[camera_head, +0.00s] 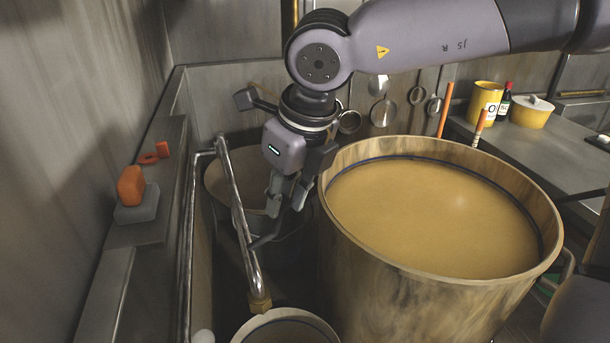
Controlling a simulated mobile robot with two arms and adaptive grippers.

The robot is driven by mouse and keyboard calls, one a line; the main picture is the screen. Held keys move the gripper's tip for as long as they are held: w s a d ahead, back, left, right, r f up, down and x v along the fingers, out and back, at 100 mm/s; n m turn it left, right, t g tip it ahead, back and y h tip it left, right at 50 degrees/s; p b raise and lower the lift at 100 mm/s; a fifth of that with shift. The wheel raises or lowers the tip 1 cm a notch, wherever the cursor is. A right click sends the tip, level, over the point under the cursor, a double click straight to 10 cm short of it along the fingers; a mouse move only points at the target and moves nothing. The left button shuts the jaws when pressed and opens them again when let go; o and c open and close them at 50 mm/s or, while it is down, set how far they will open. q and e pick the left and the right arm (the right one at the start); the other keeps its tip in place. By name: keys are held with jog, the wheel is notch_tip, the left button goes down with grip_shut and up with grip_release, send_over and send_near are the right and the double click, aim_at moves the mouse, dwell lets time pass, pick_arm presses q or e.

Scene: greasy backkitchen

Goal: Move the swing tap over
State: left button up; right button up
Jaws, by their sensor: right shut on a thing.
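The swing tap (238,208) is a chrome pipe that runs from the upright pipe at the left toward the front. Its brass nozzle (260,304) hangs above the rim of a smaller pot at the bottom of the picture. The exact contact is partly hidden by the fingers. My left gripper does not show.
A large pot (350,262) full of brownish liquid stands to the right of the tap. The smaller pot (285,330) is below the nozzle. A ledge (150,228) with an orange sponge (131,186) runs along the left. A counter (535,150) at the right holds a yellow can and a yellow pot.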

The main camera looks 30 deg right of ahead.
jog(key=w+d, duration=0.1)
jog(key=d, duration=1)
jog(key=shift+w+d, duration=0.15)
jog(key=shift+w, duration=0.05)
dwell(0.4)
jog(key=shift+d, duration=0.1)
jog(key=w+d+p, duration=0.3)
jog(key=w+d, duration=0.1)
jog(key=d, duration=0.7)
jog(key=shift+w+d, duration=0.4)
dwell(0.8)
